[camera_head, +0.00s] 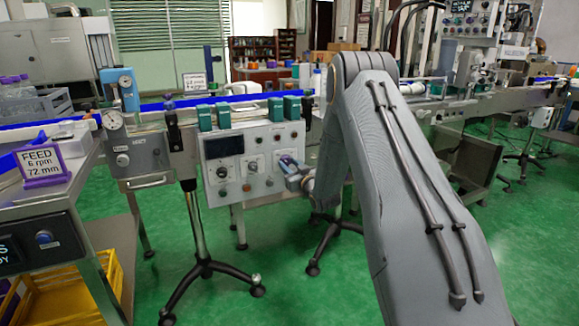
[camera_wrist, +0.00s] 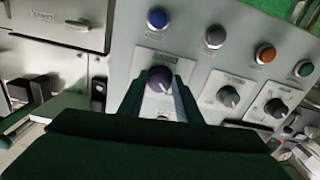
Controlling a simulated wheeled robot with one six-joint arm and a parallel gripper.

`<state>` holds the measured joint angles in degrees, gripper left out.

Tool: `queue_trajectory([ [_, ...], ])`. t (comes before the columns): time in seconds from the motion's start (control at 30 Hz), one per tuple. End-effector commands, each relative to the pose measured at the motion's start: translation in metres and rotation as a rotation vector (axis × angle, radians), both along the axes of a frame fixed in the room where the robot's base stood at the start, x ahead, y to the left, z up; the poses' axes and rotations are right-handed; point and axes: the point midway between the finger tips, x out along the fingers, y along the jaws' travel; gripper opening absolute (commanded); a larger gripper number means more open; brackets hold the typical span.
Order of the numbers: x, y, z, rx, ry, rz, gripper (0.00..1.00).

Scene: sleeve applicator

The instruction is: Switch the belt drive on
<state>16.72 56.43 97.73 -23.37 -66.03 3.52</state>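The control panel (camera_head: 236,190) is a light grey box on the front of the conveyor. It carries a dark screen, several dial knobs and a row of coloured buttons. A dark purple knob (camera_wrist: 159,79) stands on a white plate on this panel in the wrist view. My gripper (camera_wrist: 160,84) points at the panel, its two dark green fingers apart with the knob between their tips. Whether the fingers press on the knob I cannot tell. In the head view my gripper (camera_head: 290,172) is at the panel's right part, partly hidden by my arm.
In the wrist view, blue (camera_wrist: 157,18), grey (camera_wrist: 215,37), orange (camera_wrist: 265,54) and green (camera_wrist: 304,68) buttons line the panel. Teal blocks (camera_head: 275,109) stand above the panel. A FEED sign (camera_head: 42,163) stands at left.

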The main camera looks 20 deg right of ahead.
Motion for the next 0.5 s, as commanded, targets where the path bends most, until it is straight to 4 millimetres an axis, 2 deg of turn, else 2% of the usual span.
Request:
queue_trajectory([
  [0.03,-0.0001,0.0,0.0,0.0,0.0,0.0,0.22],
  [0.1,-0.0001,0.0,0.0,0.0,0.0,0.0,0.1],
  [0.13,-0.0001,0.0001,0.0,0.0,0.0,0.0,0.08],
  [0.5,-0.0004,0.0003,0.0004,0.067,0.005,0.0,0.08],
])
